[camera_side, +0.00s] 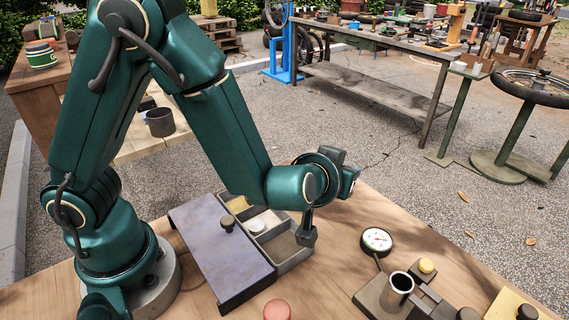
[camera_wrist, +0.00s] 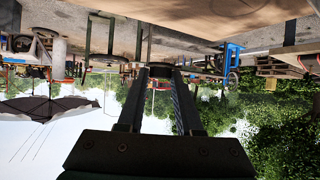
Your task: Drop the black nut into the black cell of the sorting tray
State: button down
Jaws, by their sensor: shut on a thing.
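The sorting tray (camera_side: 297,262) sits on the bench beneath my wrist in the side view. A grey-violet lid (camera_side: 215,250) with a dark knob lies slid toward the left. Yellowish, pale and grey cells show; I cannot make out a black one. A small round white piece (camera_side: 257,226) lies in the pale cell.
A round dial gauge (camera_side: 377,240) is right of the tray. A metal cup (camera_side: 397,288) on a block and a yellow-topped knob (camera_side: 427,267) stand near the right front. A red round button (camera_side: 277,310) is at the front edge. Free bench lies between tray and gauge.

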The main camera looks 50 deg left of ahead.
jog(key=shift+s+d+r+m+g+h, duration=0.65)
jog(key=shift+d+r+m+h, duration=0.75)
jog(key=shift+d+m+h, duration=2.05)
jog(key=shift+s+d+r+m+g+h, duration=0.35)
jog(key=shift+s+d+r+m+h, duration=0.85)
jog(key=shift+d+m+h, duration=2.2)
jog(key=s+a+f+m+g+h, duration=0.1)
jog(key=s+a+f+m+g, duration=0.15)
jog(key=s+a, duration=0.35)
jog(key=s+a+f+m+g+h, duration=0.2)
jog(key=s+a+f, duration=0.15)
jog(key=a, duration=0.35)
jog(key=shift+y, duration=0.35)
jog(key=shift+s+a+f, duration=0.1)
jog(key=shift+f, duration=1.3)
jog(key=shift+a+f, duration=0.1)
jog(key=shift+f, duration=1.25)
